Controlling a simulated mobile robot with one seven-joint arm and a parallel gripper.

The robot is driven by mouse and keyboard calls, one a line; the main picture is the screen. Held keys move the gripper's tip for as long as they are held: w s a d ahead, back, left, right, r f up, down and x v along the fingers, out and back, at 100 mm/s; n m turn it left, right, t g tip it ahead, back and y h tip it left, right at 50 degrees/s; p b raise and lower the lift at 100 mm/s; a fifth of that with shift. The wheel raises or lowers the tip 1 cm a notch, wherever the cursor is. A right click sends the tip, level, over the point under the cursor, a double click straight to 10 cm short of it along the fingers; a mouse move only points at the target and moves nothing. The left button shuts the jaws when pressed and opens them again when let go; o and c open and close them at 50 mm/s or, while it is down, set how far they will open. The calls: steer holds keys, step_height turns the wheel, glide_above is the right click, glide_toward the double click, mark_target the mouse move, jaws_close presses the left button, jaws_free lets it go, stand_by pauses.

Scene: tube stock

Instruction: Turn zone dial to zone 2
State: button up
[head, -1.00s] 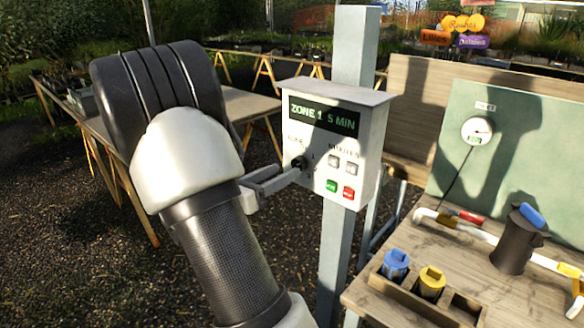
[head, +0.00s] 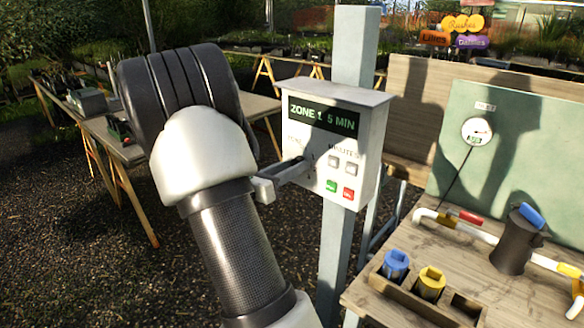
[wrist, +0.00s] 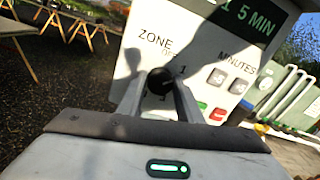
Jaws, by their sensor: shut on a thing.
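The zone dial (wrist: 160,79) is a small black knob on the white control box (head: 322,175), under the word ZONE. My gripper (wrist: 160,92) is shut on the dial, with one finger on either side of it. In the head view my gripper (head: 299,164) reaches the box from the left, and its fingers hide most of the dial. The display (head: 322,115) shows ZONE and 5 MIN; its zone digit looks like 1, also in the wrist view. The dial's pointer direction cannot be made out.
Two grey minutes buttons (head: 342,164), a green button (head: 331,186) and a red button (head: 348,194) sit close right of the dial. The box hangs on a grey post (head: 337,240). A wooden bench (head: 400,310) with pipes and blue and yellow pieces stands at the right.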

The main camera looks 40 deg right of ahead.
steer(key=shift+f+m+b, duration=0.1)
steer(key=shift+m+b, duration=0.2)
steer(key=m+b, duration=0.8)
steer(key=shift+s+m+b, duration=0.1)
steer(key=shift+m+b, duration=0.3)
steer(key=shift+y, duration=0.3)
steer(key=o, duration=1)
steer(key=shift+o, duration=0.2)
steer(key=a+p, duration=0.1)
steer(key=a, duration=1.6)
steer(key=shift+s+a+r, duration=0.25)
steer(key=shift+s+r, duration=0.2)
